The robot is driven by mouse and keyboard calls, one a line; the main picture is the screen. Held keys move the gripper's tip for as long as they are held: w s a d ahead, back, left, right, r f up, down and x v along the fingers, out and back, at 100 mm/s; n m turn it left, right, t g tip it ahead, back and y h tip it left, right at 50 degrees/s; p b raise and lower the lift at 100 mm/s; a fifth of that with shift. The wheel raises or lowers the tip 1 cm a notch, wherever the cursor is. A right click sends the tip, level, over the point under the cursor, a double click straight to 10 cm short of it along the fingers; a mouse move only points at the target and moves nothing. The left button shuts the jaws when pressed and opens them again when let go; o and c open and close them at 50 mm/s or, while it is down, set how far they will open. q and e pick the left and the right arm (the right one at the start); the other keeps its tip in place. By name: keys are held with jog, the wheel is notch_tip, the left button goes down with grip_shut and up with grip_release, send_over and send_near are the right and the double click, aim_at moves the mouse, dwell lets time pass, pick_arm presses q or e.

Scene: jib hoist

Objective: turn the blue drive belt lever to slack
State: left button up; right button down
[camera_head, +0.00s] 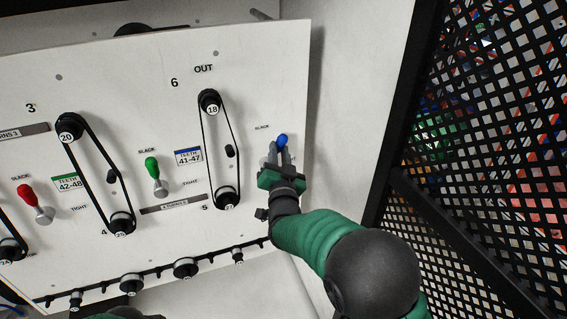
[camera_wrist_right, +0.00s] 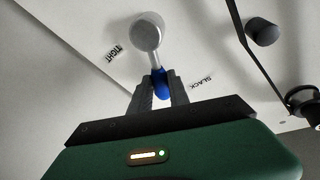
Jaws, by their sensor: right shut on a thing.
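The blue lever (camera_head: 282,139) is at the right edge of the white panel, just below a SLACK label (camera_head: 262,127). My right gripper (camera_head: 281,155) is shut on its blue knob, coming up from below. In the right wrist view the blue knob (camera_wrist_right: 160,82) sits between the two grey fingers of the right gripper (camera_wrist_right: 160,90). The lever's grey shaft and round base (camera_wrist_right: 147,32) show beyond it. TIGHT (camera_wrist_right: 113,54) and SLACK (camera_wrist_right: 201,82) labels are on either side. In the head view the gripper hides the lever's base.
A green lever (camera_head: 152,163) and a red lever (camera_head: 27,192) stand farther left on the panel. Black belts run over pulleys, the nearest by the OUT label (camera_head: 203,69). A black mesh guard (camera_head: 480,150) stands to the right.

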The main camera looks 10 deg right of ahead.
jog(key=shift+s+a+r+n+t+y+b, duration=0.1)
jog(key=shift+a+n+t+y+b, duration=0.15)
jog(key=shift+a+n+b, duration=0.6)
jog(key=shift+s+a+r+n+t+y+b, duration=0.1)
jog(key=shift+a+n+t+y+b, duration=0.2)
jog(key=shift+n, duration=1.1)
jog(key=shift+s+a+n+t+y+b, duration=0.15)
jog(key=shift+a+n+y+b, duration=0.2)
jog(key=shift+n+b, duration=0.55)
jog(key=shift+a+n, duration=0.1)
jog(key=shift+n, duration=0.25)
jog(key=c, duration=1.3)
grip_release()
jog(key=shift+r, duration=0.1)
jog(key=shift+o, duration=0.2)
jog(key=b+v, duration=0.1)
jog(key=v, duration=1.5)
jog(key=shift+s+f, duration=0.25)
jog(key=shift+s, duration=0.1)
jog(key=shift+a, duration=0.1)
